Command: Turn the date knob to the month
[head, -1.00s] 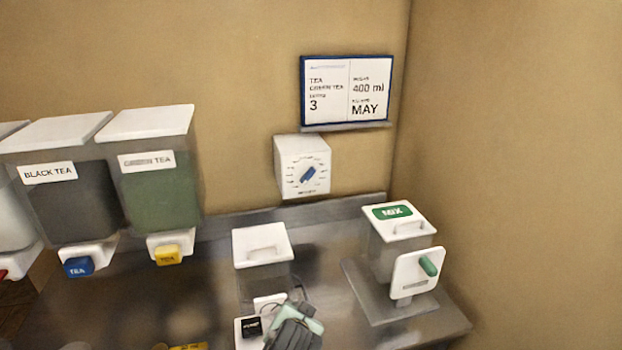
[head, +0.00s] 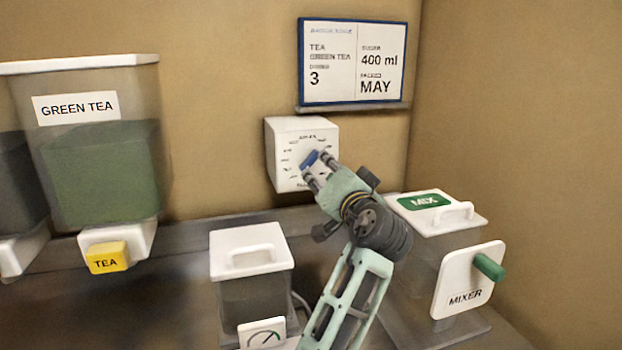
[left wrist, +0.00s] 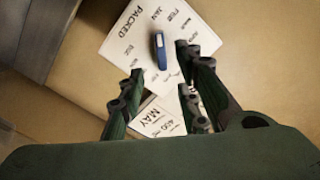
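The date knob (head: 309,159) is a blue bar on a white dial box (head: 283,130) fixed to the back wall, with small month marks around it. In the head view it tilts to the upper right; which month it points at is too small to tell. The left wrist view shows the knob (left wrist: 160,51) and the face marked PACKED, JAN and FEB. My left gripper (head: 315,168) is at the dial face, its fingers apart, and the same gripper in the wrist view (left wrist: 160,75) has the knob between and just beyond its fingertips. Contact is unclear. My right gripper is out of view.
A sign (head: 352,62) above reads green tea, 3, 400 ml, packed MAY. A green tea dispenser (head: 95,160) hangs left. A white-lidded container (head: 250,250) stands below the dial, and the mixer (head: 463,285) stands at right, near my left arm.

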